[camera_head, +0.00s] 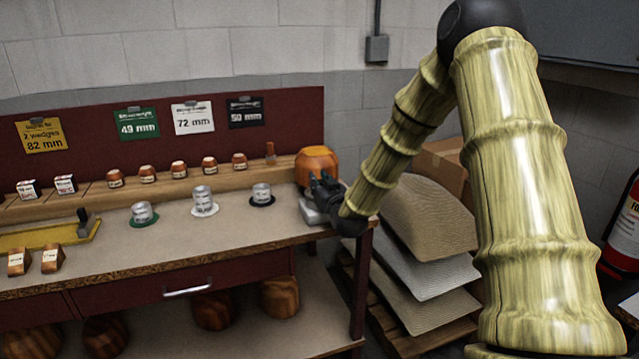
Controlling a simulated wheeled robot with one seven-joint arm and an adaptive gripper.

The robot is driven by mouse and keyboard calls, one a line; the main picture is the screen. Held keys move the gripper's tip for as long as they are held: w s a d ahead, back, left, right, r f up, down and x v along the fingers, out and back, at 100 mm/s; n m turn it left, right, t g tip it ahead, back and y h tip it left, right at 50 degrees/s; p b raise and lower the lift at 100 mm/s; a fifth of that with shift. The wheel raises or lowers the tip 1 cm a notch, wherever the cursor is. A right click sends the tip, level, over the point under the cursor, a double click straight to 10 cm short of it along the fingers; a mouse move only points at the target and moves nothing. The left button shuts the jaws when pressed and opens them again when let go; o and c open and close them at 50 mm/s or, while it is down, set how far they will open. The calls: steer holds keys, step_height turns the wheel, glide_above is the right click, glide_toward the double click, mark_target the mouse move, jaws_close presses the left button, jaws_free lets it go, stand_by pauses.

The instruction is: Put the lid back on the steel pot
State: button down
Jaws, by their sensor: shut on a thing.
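My gripper (324,184) is at the right end of the workbench. Its dark fingers are shut against the front of a rounded orange-brown wooden block (317,160); the exact contact is small and partly hidden. The block is above a light grey, flat-sided object (313,212) on the bench; I cannot tell if they touch. I cannot make out a steel pot or a lid for certain. Small steel-coloured cylinders stand on a green disc (144,221), a white disc (205,211) and a black disc (262,202).
The workbench (200,250) has a wooden ledge with several small blocks along its back. A yellow tray (50,238) is at the left. The bench's front middle is clear.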

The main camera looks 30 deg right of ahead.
steer(key=shift+f, duration=0.3)
steer(key=shift+f, duration=0.1)
steer(key=c, duration=1.3)
jaws_free()
